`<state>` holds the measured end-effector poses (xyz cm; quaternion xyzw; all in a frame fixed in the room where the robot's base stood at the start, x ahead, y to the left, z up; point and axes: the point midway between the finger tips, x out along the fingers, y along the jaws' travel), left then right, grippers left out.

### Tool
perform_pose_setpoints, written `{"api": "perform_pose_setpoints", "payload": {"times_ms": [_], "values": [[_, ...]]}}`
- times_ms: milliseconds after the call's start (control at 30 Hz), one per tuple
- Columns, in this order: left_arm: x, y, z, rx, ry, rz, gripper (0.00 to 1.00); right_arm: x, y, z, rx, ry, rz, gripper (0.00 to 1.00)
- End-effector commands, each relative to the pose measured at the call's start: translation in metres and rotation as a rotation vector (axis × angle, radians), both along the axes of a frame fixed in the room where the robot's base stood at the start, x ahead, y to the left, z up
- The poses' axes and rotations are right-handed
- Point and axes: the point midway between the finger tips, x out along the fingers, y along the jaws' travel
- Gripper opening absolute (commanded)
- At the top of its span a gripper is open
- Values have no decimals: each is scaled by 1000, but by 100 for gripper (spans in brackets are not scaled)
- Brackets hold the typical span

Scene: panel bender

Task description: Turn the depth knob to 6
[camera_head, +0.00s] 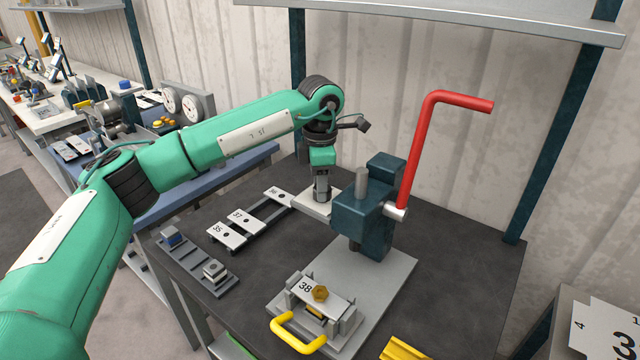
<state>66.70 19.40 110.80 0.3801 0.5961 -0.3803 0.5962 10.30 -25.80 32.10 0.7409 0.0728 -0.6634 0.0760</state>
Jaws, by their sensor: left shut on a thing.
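My left gripper (322,195) points down onto a light grey plate (308,205) just left of the blue bender body (368,225). It is shut on what appears to be the depth knob; the fingers hide the knob, and no dial number can be read there. The panel bender has a long red lever (415,150) raised upright at its right side. A grey base (385,275) extends in front of it. My right gripper is not in view.
A plate marked 38 (305,287) with a brass knob (320,293) sits at the front in a fixture with a yellow handle (298,335). Numbered plates (227,234) lie left on a rack. A grey tray (190,262) holds small blocks. Dark tabletop at right (460,260) is clear.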

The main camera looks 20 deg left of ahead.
Motion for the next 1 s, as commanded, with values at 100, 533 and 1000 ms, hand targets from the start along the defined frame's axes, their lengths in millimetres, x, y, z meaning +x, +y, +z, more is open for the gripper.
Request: {"api": "perform_pose_setpoints", "payload": {"times_ms": [100,533,1000], "values": [[0,0,1,0,-1,1,14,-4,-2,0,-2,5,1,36],[0,0,0,-1,0,1,59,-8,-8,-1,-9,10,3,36],[1,-1,65,-1,-5,1,59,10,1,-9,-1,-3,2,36]]}}
